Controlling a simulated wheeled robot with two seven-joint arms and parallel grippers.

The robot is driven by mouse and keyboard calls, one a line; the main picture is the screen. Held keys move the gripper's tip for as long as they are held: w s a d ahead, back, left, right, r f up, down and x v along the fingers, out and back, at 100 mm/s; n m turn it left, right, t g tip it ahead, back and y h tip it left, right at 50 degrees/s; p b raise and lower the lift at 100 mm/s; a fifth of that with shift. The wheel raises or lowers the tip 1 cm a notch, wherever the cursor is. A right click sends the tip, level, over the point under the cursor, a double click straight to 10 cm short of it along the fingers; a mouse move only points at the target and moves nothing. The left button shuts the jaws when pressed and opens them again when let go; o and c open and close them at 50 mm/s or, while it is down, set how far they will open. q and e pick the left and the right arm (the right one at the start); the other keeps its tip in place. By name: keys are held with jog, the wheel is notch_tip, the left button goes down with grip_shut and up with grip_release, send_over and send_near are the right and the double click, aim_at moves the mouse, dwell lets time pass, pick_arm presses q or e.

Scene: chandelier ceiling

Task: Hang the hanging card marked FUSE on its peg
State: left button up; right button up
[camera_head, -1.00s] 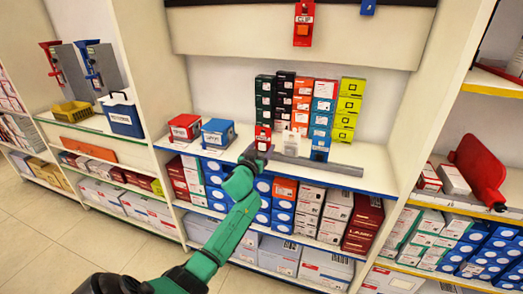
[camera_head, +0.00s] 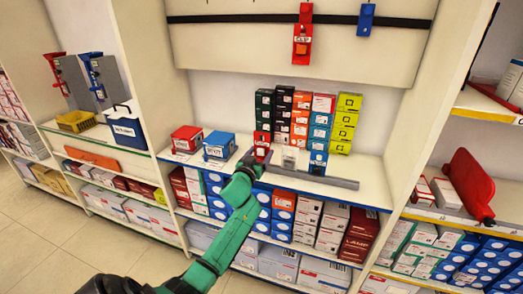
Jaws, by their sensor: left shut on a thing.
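My left gripper (camera_head: 259,155) is shut on a small red hanging card (camera_head: 262,140) with a pale label. The label is too small to read, so I cannot tell whether it says FUSE. The card is upright, at the left end of a grey rack (camera_head: 335,180) on the middle shelf. A pale card (camera_head: 290,159) and a blue card (camera_head: 319,163) stand in the rack to its right. Above, a black rail (camera_head: 230,19) carries a red holder with a card marked CLIP (camera_head: 302,43) and a blue peg holder (camera_head: 366,17). My right gripper is not in view.
Stacked coloured boxes (camera_head: 300,115) stand behind the rack. A red bin (camera_head: 187,139) and a blue bin (camera_head: 219,146) are at the left of the shelf. Upright dividers bound the bay. The wall between shelf and rail is mostly clear.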

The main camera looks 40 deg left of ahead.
pick_arm(q)
jog(key=r+p+v, duration=0.1)
jog(key=p+v, duration=0.3)
jog(key=v, duration=0.4)
jog(key=shift+s+r, duration=0.2)
jog(key=shift+s, duration=0.15)
dwell(0.6)
